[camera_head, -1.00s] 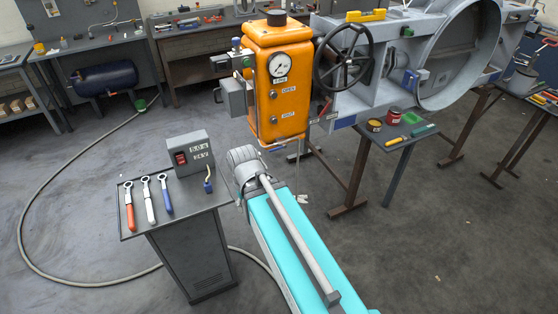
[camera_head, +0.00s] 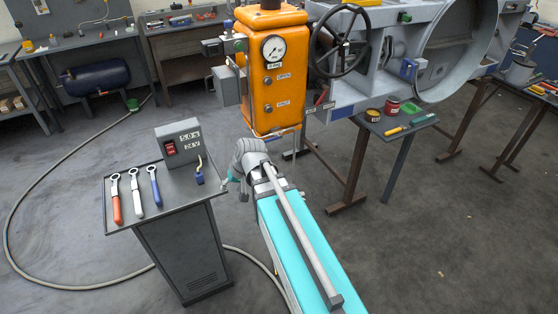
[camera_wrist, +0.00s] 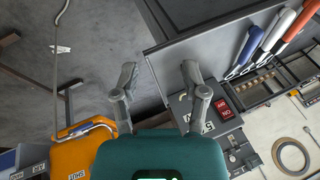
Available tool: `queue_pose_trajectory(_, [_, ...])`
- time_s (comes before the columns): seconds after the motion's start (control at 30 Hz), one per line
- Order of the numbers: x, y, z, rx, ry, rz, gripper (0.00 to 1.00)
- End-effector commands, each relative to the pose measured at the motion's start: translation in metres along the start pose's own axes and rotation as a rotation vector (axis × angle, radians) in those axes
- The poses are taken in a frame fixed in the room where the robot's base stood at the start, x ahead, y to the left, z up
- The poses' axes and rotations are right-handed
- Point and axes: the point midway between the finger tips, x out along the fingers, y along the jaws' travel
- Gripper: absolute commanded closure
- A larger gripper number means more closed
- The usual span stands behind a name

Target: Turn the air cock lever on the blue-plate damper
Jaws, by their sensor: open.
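The orange actuator box (camera_head: 262,98) with a gauge hangs at the upper middle of the head view, beside the grey damper frame (camera_head: 425,24). A small blue plate-like part (camera_head: 408,69) shows on the damper frame. In the wrist view the orange box (camera_wrist: 84,156) is at lower left, with a small blue patch and a curved pipe (camera_wrist: 88,128) at its edge. I cannot tell which part is the air cock lever. My gripper (camera_wrist: 159,72) is open and empty, its fingers apart, to the side of the orange box. In the head view my wrist mostly hides it.
A grey cart (camera_head: 185,235) stands at left with a switch box (camera_head: 180,142) and several ring-ended wrenches (camera_head: 136,192). The black handwheel (camera_head: 340,42) juts out beside the orange box. A side table (camera_head: 398,124) holds cans and tools. A hose lies across the floor.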

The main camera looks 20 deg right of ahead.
Motion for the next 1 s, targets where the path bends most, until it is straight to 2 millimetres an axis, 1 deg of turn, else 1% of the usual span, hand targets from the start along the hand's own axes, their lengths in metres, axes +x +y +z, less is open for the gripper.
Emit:
queue_pose_trajectory(0.03, [0.019, 0.007, -0.009, 0.019, 0.031, -0.033, 0.43])
queue_pose_trajectory(0.2, [0.043, 0.016, -0.040, 0.091, 0.142, -0.149, 0.43])
queue_pose_trajectory(0.4, [0.065, 0.033, -0.078, 0.188, 0.278, -0.279, 0.43])
queue_pose_trajectory(0.67, [0.084, 0.066, -0.126, 0.332, 0.457, -0.435, 0.43])
queue_pose_trajectory(0.87, [0.094, 0.102, -0.161, 0.457, 0.594, -0.544, 0.43])
queue_pose_trajectory(1.0, [0.099, 0.132, -0.182, 0.551, 0.690, -0.614, 0.43])
